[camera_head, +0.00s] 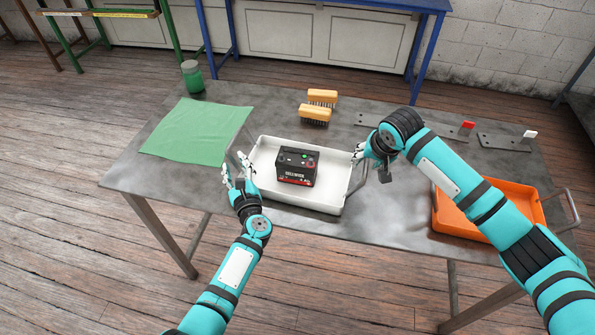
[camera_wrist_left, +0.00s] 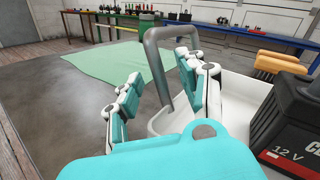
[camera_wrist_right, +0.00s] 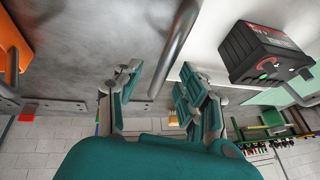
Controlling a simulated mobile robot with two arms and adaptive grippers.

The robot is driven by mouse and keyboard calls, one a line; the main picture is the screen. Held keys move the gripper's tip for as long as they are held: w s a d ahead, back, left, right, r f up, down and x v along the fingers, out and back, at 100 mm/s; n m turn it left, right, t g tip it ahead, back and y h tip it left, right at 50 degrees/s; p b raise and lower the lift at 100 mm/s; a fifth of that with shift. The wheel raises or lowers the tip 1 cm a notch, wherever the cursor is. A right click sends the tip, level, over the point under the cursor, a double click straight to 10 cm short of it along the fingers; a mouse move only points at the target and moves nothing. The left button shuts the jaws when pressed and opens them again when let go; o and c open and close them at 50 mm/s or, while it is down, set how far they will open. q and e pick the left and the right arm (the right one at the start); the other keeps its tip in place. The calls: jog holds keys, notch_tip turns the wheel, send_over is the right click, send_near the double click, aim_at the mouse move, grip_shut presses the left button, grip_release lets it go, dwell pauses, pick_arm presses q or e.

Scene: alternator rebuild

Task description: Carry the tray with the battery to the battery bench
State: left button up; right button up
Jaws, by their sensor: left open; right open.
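The white tray (camera_head: 328,178) lies on the grey metal table with the black battery (camera_head: 296,167) upright inside it. It has a grey bar handle at each short end. My left gripper (camera_head: 236,168) is open at the tray's left end; in the left wrist view the left handle (camera_wrist_left: 153,62) stands between its parted fingers. My right gripper (camera_head: 362,156) is open at the right end; in the right wrist view the right handle (camera_wrist_right: 176,45) runs between its parted fingers. Whether the fingers touch the handles I cannot tell. Which bench is the battery bench is not clear.
The table (camera_head: 390,215) also holds a green cloth (camera_head: 197,132), a green jar (camera_head: 193,77), two yellow brushes (camera_head: 315,113), metal plates with red and white tabs, and an orange tray (camera_head: 450,213) under my right arm. Blue-legged (camera_head: 228,35) and green-legged (camera_head: 178,40) benches stand behind, across open wooden floor.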

pick_arm(q)
jog(key=shift+x, duration=0.85)
pick_arm(e)
jog(key=shift+x, duration=0.85)
pick_arm(q)
grip_shut()
pick_arm(e)
grip_shut()
